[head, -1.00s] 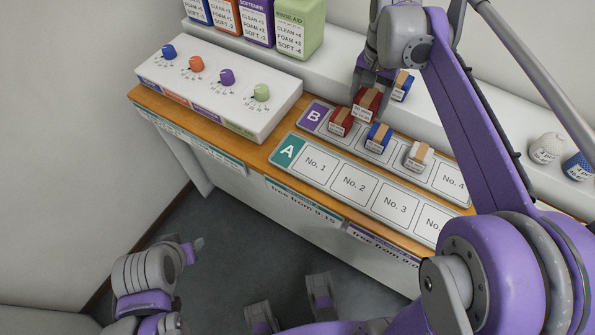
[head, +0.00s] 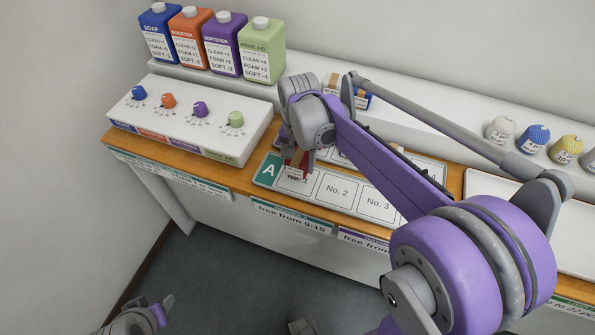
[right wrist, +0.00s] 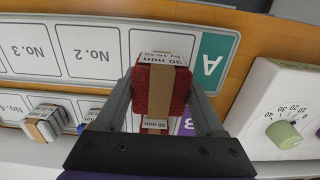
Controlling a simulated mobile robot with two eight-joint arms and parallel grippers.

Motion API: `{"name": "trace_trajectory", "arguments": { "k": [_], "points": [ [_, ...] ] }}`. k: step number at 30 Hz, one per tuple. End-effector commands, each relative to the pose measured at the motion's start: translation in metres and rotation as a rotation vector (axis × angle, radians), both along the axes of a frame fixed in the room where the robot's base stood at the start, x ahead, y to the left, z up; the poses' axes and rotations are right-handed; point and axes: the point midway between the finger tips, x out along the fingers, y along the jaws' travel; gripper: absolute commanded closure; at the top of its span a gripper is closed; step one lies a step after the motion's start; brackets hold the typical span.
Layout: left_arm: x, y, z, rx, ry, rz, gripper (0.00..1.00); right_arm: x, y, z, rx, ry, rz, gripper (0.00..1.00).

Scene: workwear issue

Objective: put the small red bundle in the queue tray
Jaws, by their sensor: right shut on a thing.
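My right gripper (head: 297,163) is shut on a red bundle with a brown band, whose white label reads "30 min" in the right wrist view (right wrist: 160,88). In that view the bundle is between the two fingers, over the No. 1 slot of the tray strip marked A (head: 268,170). I cannot tell if it touches the tray. Another red bundle, labelled "50 min" (right wrist: 155,124), is in strip B behind it. In the head view the right arm hides most of strip B.
A white dial panel (head: 190,120) stands left of the strips. A02–A03 slots look empty.

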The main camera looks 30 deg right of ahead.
Motion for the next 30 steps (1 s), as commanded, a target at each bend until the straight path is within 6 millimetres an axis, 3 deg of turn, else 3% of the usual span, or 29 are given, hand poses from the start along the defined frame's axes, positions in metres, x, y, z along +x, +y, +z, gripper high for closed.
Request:
{"name": "trace_trajectory", "arguments": {
  "k": [9,21,22,26,30],
  "points": [
    [-0.001,0.0,-0.003,0.0,0.002,0.0,0.5,0.0,0.0,-0.038,0.0,0.0,0.001,0.86],
    [-0.002,0.0,-0.007,0.0,0.003,0.0,0.5,0.0,0.0,-0.044,0.0,0.0,0.0,0.86],
    [-0.002,0.0,-0.006,0.0,0.003,0.0,0.5,0.0,0.0,-0.043,0.0,0.0,0.0,0.26],
    [-0.001,0.0,-0.006,0.0,0.003,0.0,0.5,0.0,0.0,-0.043,0.0,0.0,0.0,0.02],
    [-0.001,0.0,-0.006,0.0,0.003,0.0,0.5,0.0,0.0,-0.042,0.0,0.0,0.0,0.0]
  ]
}}
